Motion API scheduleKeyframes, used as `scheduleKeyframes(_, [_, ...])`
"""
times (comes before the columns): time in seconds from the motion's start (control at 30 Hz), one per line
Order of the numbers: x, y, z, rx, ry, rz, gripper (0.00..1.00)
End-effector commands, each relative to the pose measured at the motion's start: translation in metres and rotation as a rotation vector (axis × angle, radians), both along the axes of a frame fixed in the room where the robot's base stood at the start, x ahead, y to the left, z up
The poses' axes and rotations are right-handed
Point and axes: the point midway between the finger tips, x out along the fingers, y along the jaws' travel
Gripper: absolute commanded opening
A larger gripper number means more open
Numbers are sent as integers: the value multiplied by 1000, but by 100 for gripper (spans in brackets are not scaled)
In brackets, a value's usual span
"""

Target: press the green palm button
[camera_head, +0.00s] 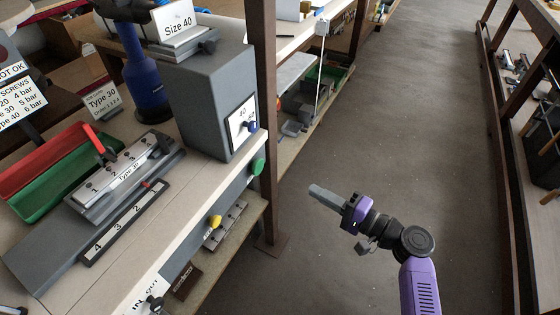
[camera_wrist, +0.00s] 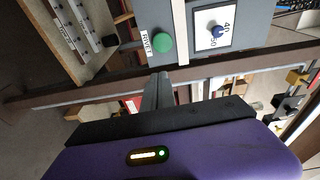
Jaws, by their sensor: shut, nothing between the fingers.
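The green palm button (camera_head: 258,167) is on the front face of the workbench, below the grey machine box and near the brown post. In the wrist view the round green button (camera_wrist: 162,43) shows beside a "RIVET" label (camera_wrist: 146,43). My gripper (camera_head: 318,193) is shut and empty, out over the aisle to the right of the button and apart from it. In the wrist view my fingertips (camera_wrist: 160,76) lie just below the button in the picture. Nothing hides the button.
A yellow knob (camera_head: 215,221) and a blue knob (camera_head: 252,126) are near the button. A grey machine box (camera_head: 212,95) stands on the bench. The aisle floor (camera_head: 400,110) is clear.

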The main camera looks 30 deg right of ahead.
Motion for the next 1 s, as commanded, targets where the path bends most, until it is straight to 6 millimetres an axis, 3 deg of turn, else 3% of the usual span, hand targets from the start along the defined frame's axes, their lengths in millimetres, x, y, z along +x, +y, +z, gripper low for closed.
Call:
scheduleKeyframes(0.2, [-10, 19, 7, 45, -21, 85, 0])
scheduleKeyframes(0.57, [-9, 21, 7, 43, -19, 87, 0])
scheduleKeyframes(0.77, [8, 32, 7, 42, -18, 90, 0])
scheduleKeyframes(1.0, [48, 55, 8, 42, -19, 89, 0])
